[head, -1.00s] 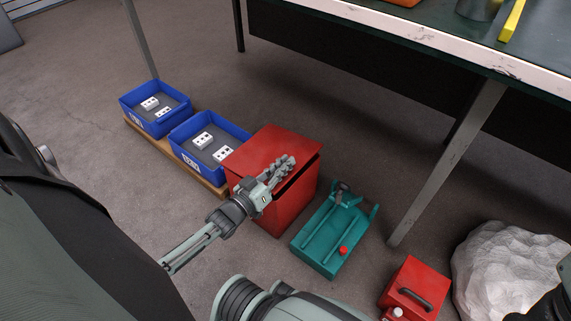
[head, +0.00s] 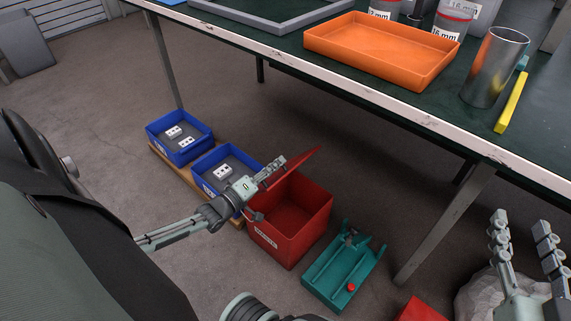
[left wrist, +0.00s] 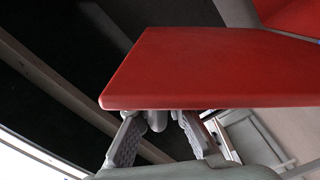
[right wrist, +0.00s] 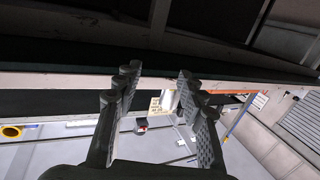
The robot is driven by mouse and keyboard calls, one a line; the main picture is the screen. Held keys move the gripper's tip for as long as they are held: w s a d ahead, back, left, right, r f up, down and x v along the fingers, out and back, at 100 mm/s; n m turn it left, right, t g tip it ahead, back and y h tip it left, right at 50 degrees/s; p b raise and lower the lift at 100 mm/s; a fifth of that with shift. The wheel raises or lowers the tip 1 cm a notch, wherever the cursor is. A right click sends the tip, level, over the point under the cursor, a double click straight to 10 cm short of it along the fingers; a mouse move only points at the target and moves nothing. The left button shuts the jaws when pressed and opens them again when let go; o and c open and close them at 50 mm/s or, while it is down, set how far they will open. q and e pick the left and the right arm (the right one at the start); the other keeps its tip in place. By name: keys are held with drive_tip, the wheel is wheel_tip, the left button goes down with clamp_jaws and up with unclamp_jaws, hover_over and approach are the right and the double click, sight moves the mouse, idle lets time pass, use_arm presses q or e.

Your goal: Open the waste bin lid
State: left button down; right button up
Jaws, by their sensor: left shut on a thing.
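The red waste bin (head: 278,247) stands on the floor, with a white label on its front. Its lid (head: 298,165) is raised and tilted, and the bin's red inside shows. My left gripper (head: 272,173) is shut on the lid at its edge. In the left wrist view the lid (left wrist: 205,68) fills the middle and partly hides the fingertips of the left gripper (left wrist: 165,122). My right gripper (head: 524,238) is open, its fingers apart and empty, at the right of the head view; its two fingers also show in the right wrist view (right wrist: 158,88).
Two blue bins (head: 206,131) stand on a wooden board left of the waste bin. A teal tool tray (head: 335,275) lies right of it. The workbench (head: 405,112) with an orange tray (head: 372,62) rises behind. A pale sack (head: 474,294) and a red box (head: 420,311) are lower right.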

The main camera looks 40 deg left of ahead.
use_arm(q)
drive_tip(key=a+r+n+b, duration=0.2)
drive_tip(key=a+n, duration=0.3)
drive_tip(key=a, duration=0.6)
drive_tip(key=shift+w+a+r+b, duration=0.35)
drive_tip(key=shift+w+b, duration=0.05)
drive_tip(key=shift+w, duration=0.05)
use_arm(e)
wheel_tip(320, 180, up, 10)
drive_tip(key=s+a+t+y, duration=0.2)
drive_tip(key=t, duration=0.3)
drive_tip(key=shift+s+t+y, duration=0.3)
drive_tip(key=shift+t, duration=0.1)
drive_tip(key=shift+f, duration=0.1)
use_arm(q)
drive_tip(key=c, duration=1.6)
unclamp_jaws()
drive_tip(key=s, duration=1.2)
drive_tip(key=shift+a, duration=0.45)
